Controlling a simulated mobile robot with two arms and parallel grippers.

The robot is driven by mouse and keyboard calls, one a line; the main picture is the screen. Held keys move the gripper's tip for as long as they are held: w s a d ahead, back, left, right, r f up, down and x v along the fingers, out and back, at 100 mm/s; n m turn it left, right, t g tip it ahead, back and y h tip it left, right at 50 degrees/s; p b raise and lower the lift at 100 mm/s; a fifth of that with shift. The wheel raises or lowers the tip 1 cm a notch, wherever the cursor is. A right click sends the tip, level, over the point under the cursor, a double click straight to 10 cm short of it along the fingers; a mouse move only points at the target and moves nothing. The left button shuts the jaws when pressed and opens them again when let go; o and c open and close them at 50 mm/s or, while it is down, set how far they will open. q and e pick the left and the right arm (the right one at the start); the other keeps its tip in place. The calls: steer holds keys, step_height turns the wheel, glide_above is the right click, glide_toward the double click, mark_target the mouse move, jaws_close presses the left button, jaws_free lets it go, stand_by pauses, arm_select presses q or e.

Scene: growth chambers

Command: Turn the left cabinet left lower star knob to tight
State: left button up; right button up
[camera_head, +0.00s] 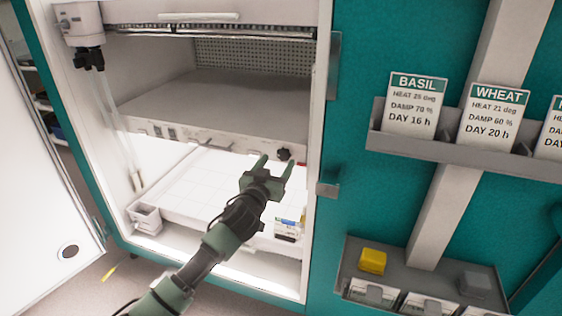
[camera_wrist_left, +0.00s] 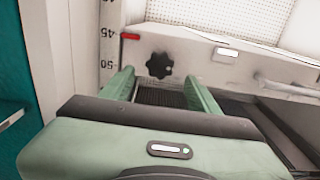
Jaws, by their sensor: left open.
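The dark star knob (camera_head: 284,154) sits at the right end of the front edge of the shelf panel inside the open cabinet (camera_head: 312,120). In the left wrist view the black star knob (camera_wrist_left: 159,65) shows whole on a white panel, just beyond the fingertips and roughly centred between them. My left gripper (camera_head: 276,163) is open and empty, with its green fingers pointing at the knob; they also show in the left wrist view (camera_wrist_left: 156,80). The fingers appear apart from the knob, though the exact gap is hard to tell. My right gripper is out of view.
The open white door (camera_head: 40,190) stands at left. A lit white tray (camera_head: 215,185) lies below the shelf, with a small bin (camera_head: 146,217) at its left. A teal wall at right carries a card rack (camera_head: 450,152) and a lower grey tray (camera_head: 425,282) with a yellow block (camera_head: 372,261).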

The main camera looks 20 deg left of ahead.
mark_target(285, 157)
arm_select(q)
steer(key=shift+w+d, duration=0.1)
steer(key=shift+w, duration=1.9)
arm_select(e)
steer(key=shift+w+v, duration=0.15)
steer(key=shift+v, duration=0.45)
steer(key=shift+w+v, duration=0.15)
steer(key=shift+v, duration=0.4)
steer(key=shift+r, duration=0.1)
arm_select(q)
jaws_close()
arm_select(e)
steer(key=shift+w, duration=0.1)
